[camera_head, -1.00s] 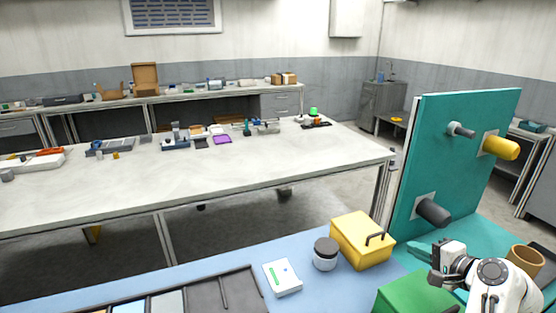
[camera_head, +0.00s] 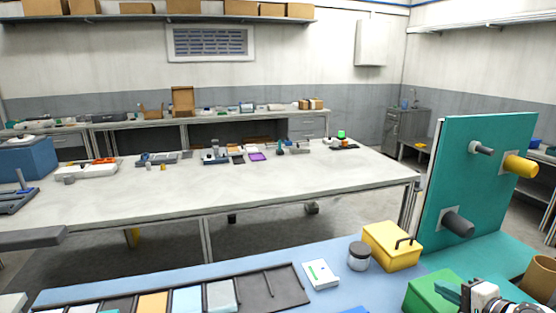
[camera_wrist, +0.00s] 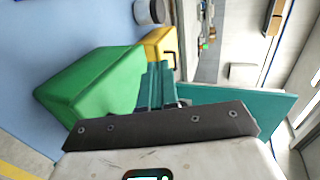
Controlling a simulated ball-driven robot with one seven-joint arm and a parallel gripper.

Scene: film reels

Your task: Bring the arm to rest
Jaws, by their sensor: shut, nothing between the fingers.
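My gripper (camera_wrist: 157,86) is shut and empty, with its teal fingers side by side in the wrist view. In the head view my gripper (camera_head: 456,293) shows at the bottom right, partly cut off by the picture edge. It is beside the right side of a green box (camera_head: 428,291), and I cannot tell whether they touch. The green box (camera_wrist: 90,95) lies left of the fingers in the wrist view. The yellow box (camera_wrist: 161,46) is beyond the fingertips there.
A teal upright panel (camera_head: 478,190) with pegs, one yellow (camera_head: 521,166), stands at right. A tan cup (camera_head: 540,279) is near my arm. A yellow box (camera_head: 391,247), a lidded jar (camera_head: 359,256) and a white card (camera_head: 321,274) sit on the blue bench. A long white table (camera_head: 260,192) stands beyond.

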